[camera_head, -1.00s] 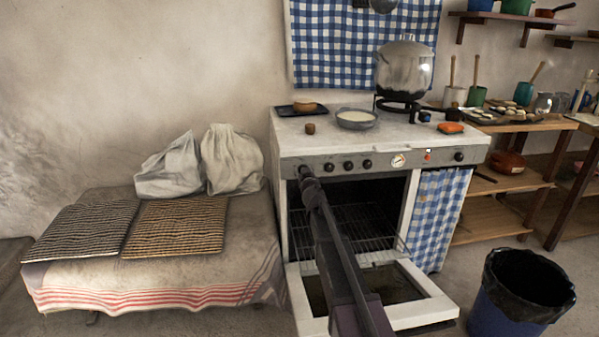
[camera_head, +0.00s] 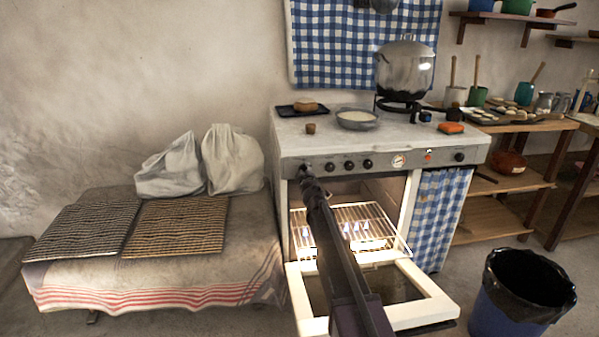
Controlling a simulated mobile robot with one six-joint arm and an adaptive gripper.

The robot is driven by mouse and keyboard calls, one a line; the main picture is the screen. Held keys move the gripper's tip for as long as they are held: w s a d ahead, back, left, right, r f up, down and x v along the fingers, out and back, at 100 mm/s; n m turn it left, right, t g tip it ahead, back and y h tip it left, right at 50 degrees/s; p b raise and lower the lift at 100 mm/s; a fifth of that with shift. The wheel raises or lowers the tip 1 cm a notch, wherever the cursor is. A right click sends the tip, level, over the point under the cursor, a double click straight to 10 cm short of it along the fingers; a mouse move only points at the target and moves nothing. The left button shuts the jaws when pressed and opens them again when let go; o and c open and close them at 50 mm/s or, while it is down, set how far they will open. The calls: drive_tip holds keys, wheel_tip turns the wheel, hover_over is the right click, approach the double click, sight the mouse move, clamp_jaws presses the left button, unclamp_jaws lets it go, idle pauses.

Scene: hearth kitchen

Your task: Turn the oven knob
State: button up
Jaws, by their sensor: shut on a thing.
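The stove (camera_head: 440,148) has a grey front panel with several dark knobs, a round dial (camera_head: 398,160) and a red lamp (camera_head: 428,155). My gripper (camera_head: 304,170) is at the panel's left end, shut on the oven knob there. The gripper hides that knob, so its angle cannot be told. Other knobs (camera_head: 349,165) sit just to the right, apart from the gripper. The oven door (camera_head: 428,310) hangs open below my arm. The oven interior is brightly lit, with a wire rack (camera_head: 372,222) and small pale bluish shapes showing inside.
A pot (camera_head: 405,68), a bowl (camera_head: 357,119) and a small tray (camera_head: 288,111) stand on the stove top. A cloth-covered bench (camera_head: 150,275) is to the left. A blue bin (camera_head: 500,320) stands at the lower right. Floor is free between the bin and the door.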

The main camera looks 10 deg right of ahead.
idle(0.5)
drive_tip(key=o, duration=1.1)
drive_tip(key=shift+o, duration=0.2)
drive_tip(key=shift+s, duration=0.1)
drive_tip(key=s, duration=1.2)
drive_tip(key=shift+d, duration=0.1)
